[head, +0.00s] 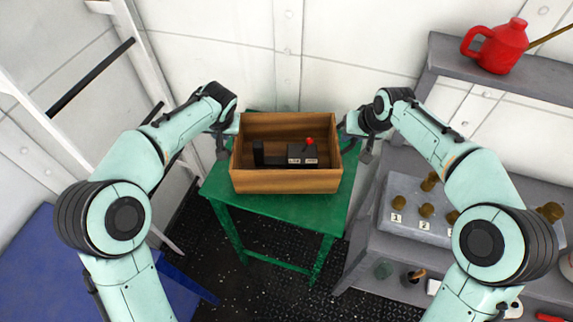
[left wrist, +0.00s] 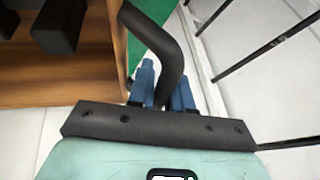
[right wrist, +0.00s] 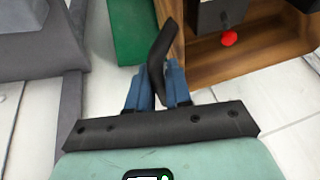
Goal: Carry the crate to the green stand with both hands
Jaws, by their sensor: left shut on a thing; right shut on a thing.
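The brown wooden crate (head: 285,181) is level over the top of the green stand (head: 215,190); I cannot tell whether it rests on it or hangs just above. Inside the crate are a dark block-like object with pale labels (head: 303,156) and a red knob (head: 310,141). My left gripper (head: 228,138) is at the crate's left side, its blue fingers shut on a dark bent handle (left wrist: 165,50). My right gripper (head: 350,135) is at the right side, shut on the other dark handle (right wrist: 162,52). The crate's outer ends are partly hidden by the grippers.
A blue table (head: 35,265) stands at the left, with a white ladder (head: 85,125) behind it. At the right, a grey shelf unit (head: 520,78) holds a red can (head: 497,47) and a grey block with brass-coloured pegs (head: 395,200). A white wall is close behind the stand.

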